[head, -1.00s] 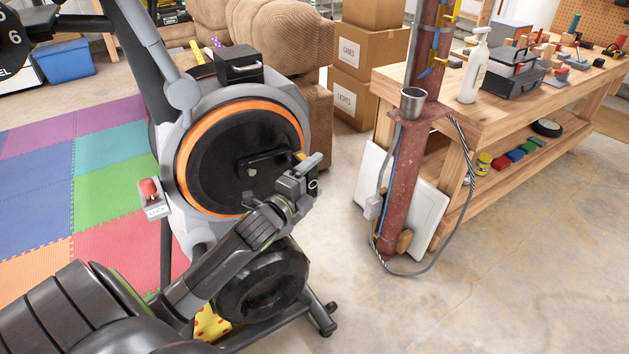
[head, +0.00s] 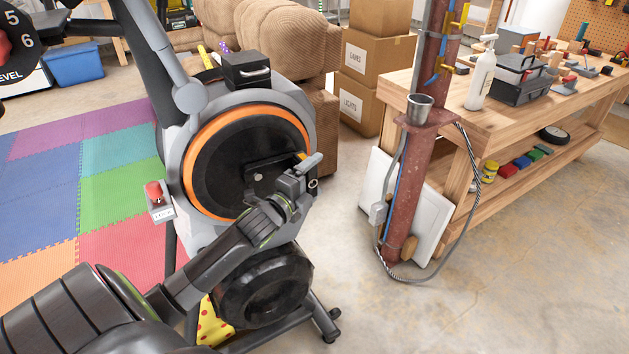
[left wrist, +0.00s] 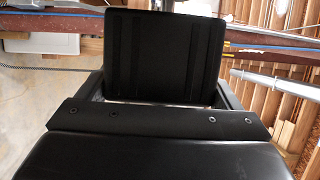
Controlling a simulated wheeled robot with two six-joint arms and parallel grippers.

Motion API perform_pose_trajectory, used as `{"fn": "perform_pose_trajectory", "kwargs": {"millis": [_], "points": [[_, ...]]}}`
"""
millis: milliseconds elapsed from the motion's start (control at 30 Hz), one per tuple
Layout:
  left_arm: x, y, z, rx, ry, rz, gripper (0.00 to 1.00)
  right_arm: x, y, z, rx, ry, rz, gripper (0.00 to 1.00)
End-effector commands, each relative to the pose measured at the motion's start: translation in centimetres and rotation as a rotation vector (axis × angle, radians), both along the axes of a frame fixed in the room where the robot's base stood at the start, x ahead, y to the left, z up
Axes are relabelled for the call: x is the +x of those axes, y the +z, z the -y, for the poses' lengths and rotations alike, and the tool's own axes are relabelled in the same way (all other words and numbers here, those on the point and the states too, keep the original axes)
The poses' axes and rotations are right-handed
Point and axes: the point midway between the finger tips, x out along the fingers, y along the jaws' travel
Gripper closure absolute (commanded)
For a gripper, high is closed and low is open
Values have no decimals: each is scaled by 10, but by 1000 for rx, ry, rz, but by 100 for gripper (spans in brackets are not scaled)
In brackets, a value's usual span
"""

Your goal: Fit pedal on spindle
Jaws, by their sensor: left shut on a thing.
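My left gripper (head: 304,174) is in front of the right side of the air bike's black, orange-rimmed wheel housing (head: 204,135). It is shut on the pedal, a black ribbed slab that fills the upper middle of the left wrist view (left wrist: 160,55), between the jaws. In the head view the gripper hides most of the pedal. The black crank (head: 268,172) lies across the housing behind the gripper, with a pale spot at its left end. I cannot make out the spindle, nor tell whether the pedal touches it. My right gripper is out of view.
A red post (head: 405,190) with a metal cup (head: 419,107) and a hanging cable stands to the right. Behind it is a wooden workbench (head: 455,95). A red button box (head: 156,200) is at the bike's left. Concrete floor is clear at lower right.

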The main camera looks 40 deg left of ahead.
Motion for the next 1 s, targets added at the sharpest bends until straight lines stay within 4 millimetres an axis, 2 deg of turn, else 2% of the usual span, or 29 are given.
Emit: {"fn": "perform_pose_trajectory", "kwargs": {"millis": [533,567,633,1000], "points": [[5,1,-13,0,0,1,40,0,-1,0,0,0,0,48],[5,1,-12,-1,0,1,10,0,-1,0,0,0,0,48],[5,1,-12,-1,0,1,1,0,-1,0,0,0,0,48],[5,0,-12,-1,1,-1,0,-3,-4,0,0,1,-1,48]]}}
